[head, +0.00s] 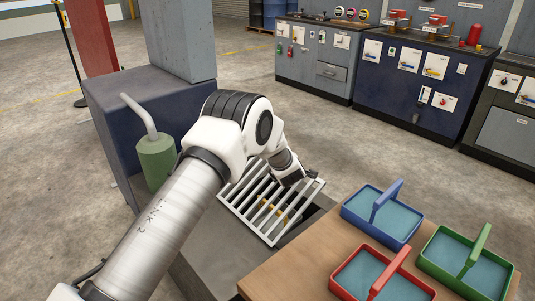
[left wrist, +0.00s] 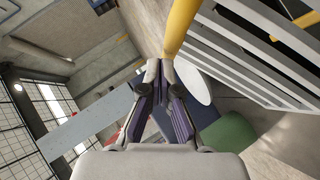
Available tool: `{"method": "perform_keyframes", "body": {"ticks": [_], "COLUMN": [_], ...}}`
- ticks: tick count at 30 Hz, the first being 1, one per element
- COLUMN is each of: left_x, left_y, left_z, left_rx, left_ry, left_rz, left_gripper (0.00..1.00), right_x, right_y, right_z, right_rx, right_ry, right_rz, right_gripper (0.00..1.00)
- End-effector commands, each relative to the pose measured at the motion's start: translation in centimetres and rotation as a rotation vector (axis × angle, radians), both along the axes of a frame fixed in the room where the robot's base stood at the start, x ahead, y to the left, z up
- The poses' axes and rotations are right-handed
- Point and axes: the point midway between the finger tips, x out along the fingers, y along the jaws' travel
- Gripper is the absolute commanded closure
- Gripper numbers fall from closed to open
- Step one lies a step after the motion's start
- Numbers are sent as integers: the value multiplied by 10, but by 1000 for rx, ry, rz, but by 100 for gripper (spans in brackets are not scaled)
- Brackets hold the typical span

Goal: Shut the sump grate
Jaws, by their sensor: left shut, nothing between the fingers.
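The sump grate (head: 258,213) is a pale grey slatted panel in the head view, over a dark opening (head: 308,217) in a grey block. It looks tilted up, with the opening showing along its right side. The grate also fills the upper right of the left wrist view (left wrist: 262,52). My left gripper (head: 313,175) is shut and empty at the grate's far right corner; I cannot tell whether it touches. In the left wrist view, a yellow bar (left wrist: 181,24) lies just beyond the shut fingertips (left wrist: 160,70). My right gripper is not in view.
A wooden table (head: 300,268) at front right holds blue (head: 372,232), red (head: 345,285) and green (head: 440,265) trays with handles. A green canister (head: 157,163) with a bent pipe stands left of my arm. Cabinets (head: 415,85) line the back; the floor between is clear.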

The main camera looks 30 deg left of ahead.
Motion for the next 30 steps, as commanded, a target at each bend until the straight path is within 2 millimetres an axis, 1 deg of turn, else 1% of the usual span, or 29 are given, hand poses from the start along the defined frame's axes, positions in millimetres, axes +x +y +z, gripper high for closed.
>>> {"method": "perform_keyframes", "body": {"ticks": [1,6,9,15,21,30], "left_x": [9,35,47,63,71,74], "left_y": [-3,-10,-13,-18,-20,-21], "left_z": [-16,-48,-67,-96,-113,-119], "left_rx": [1,0,-1,-1,0,1], "left_ry": [-2,-4,-2,-3,-3,-2], "left_rz": [-1,0,0,0,2,2], "left_gripper": [100,100,100,100,100,100], "right_x": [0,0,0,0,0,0], "right_y": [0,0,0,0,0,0], "right_z": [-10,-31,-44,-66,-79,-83], "right_rx": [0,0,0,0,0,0], "right_ry": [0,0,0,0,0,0], "right_rz": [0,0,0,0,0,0], "right_gripper": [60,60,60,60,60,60]}}
